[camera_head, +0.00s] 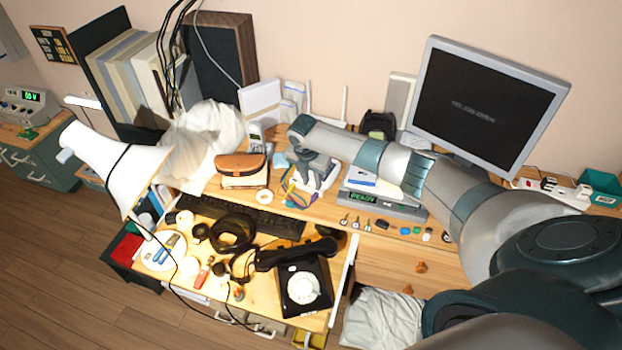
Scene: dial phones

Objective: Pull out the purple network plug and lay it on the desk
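A white network box (330,178) with upright antennas stands at the back middle of the desk (385,262). Several coloured network cables (297,198), among them blue-purple, green and yellow ones, bunch at its front left. The purple plug itself is too small and too covered to make out. My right arm reaches in from the right, and my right gripper (311,172) points down over the box, close to the cables. Its fingers are small and partly hidden, so I cannot tell whether they are open or hold anything. My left gripper is not in view.
A device with a green READY display (375,203) sits to the right under my forearm, with small plugs and keys before it. A keyboard (240,215), a black dial phone (303,285), headphones and a white lamp (112,165) crowd the left.

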